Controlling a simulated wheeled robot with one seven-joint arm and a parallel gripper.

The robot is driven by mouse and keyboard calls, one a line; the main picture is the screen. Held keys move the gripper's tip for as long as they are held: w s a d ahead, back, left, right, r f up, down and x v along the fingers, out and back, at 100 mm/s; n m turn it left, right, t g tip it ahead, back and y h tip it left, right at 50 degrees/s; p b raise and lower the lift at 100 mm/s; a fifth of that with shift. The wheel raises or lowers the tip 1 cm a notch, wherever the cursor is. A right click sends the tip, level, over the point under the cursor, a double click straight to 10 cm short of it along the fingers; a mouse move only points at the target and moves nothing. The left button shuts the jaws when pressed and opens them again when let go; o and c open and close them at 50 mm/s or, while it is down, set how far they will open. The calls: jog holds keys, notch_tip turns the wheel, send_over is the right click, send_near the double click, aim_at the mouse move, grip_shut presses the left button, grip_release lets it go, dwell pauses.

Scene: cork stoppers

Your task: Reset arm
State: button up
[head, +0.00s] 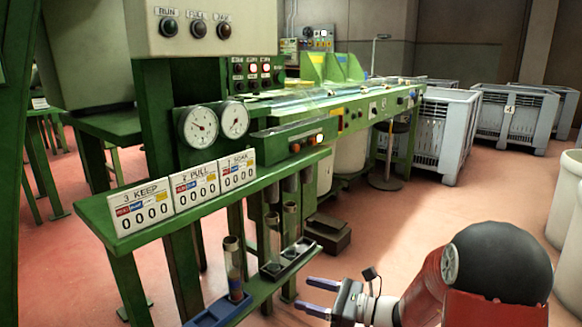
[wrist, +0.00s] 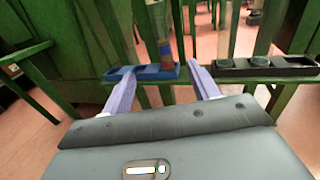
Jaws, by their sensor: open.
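My gripper (head: 316,298) is open and empty at the lower middle of the head view, right of the green rack. In the wrist view its two pale purple fingers (wrist: 162,80) stand wide apart with nothing between them. A blue tray (head: 206,321) sits on the low shelf, beyond the fingers; it also shows in the wrist view (wrist: 145,74). A clear tube with brown contents (head: 235,284) stands upright in it. A black tray (head: 272,272) lies farther along the shelf, with clear tubes (head: 290,222) above it; it is right of the fingers in the wrist view (wrist: 235,71).
The upper green shelf (head: 115,235) carries signs reading 3 KEEP (head: 141,206), 2 PULL (head: 196,185) and 1 SOAK (head: 238,170). A dark box (head: 328,232) lies on the floor behind. Grey crates (head: 440,135) stand at the back right. Open floor (head: 400,220) lies between.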

jog(key=s+a+r+n+g+h+p, duration=0.1)
jog(key=s+r+n+g+h, duration=0.25)
jog(key=s+n, duration=0.4)
jog(key=s+a+r+n+g+h+p, duration=0.1)
jog(key=s+r+n+g+h+p, duration=0.2)
jog(key=s+n, duration=0.45)
jog(key=s+d+r+n+t+h, duration=0.5)
jog(key=s+d+n+h, duration=0.2)
jog(key=d, duration=0.5)
jog(key=s+h, duration=0.2)
jog(key=h, duration=0.1)
jog(key=shift+r+p, duration=0.15)
jog(key=shift+p, duration=0.2)
